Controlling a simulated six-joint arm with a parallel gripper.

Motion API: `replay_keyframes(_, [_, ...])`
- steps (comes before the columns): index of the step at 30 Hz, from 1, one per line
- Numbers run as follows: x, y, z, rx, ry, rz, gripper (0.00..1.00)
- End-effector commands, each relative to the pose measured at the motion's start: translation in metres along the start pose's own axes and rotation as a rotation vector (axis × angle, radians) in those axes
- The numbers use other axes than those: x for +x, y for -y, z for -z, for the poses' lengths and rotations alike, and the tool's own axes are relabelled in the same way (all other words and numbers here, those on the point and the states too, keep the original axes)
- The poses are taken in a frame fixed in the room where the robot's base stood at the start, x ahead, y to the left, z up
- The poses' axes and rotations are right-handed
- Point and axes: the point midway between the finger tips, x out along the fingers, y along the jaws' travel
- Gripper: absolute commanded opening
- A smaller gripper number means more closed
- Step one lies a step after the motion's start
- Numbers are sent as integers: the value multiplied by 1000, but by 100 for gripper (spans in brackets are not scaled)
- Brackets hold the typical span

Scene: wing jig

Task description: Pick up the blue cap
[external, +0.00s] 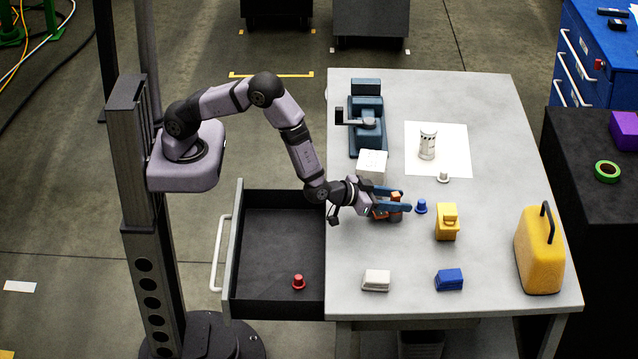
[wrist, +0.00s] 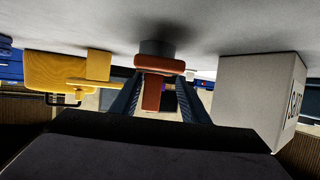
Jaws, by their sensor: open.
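The blue cap (external: 421,206) stands on the grey table in the external view, just to the right of my gripper's fingertips. My gripper (external: 405,201) is low over the table, with blue fingers apart and pointing right toward the cap. In the wrist view, my gripper (wrist: 159,86) shows its two fingers on either side of an orange-brown part (wrist: 154,94). That part also shows among the fingers in the external view (external: 394,208); whether the fingers touch it I cannot tell. I cannot make out the blue cap in the wrist view; the orange-brown part blocks the middle.
A white box (external: 372,167) stands close behind my gripper. A small yellow object (external: 447,223) is right of the cap, and a white cap (external: 443,177) behind it. A white block (external: 376,281) and blue block (external: 449,280) lie in front. The open drawer (external: 265,246) holds a red cap (external: 298,282).

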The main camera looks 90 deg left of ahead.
Motion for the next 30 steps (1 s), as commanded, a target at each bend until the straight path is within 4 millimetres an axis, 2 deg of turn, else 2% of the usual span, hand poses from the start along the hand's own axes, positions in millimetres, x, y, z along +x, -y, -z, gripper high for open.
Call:
replay_keyframes(3, [8,0,0,0,0,0,41])
replay_keyframes(11, [14,0,1,0,1,0,41])
replay_keyframes(24, [55,-5,5,0,1,0,41])
replay_keyframes(30, [62,-5,4,1,1,0,41])
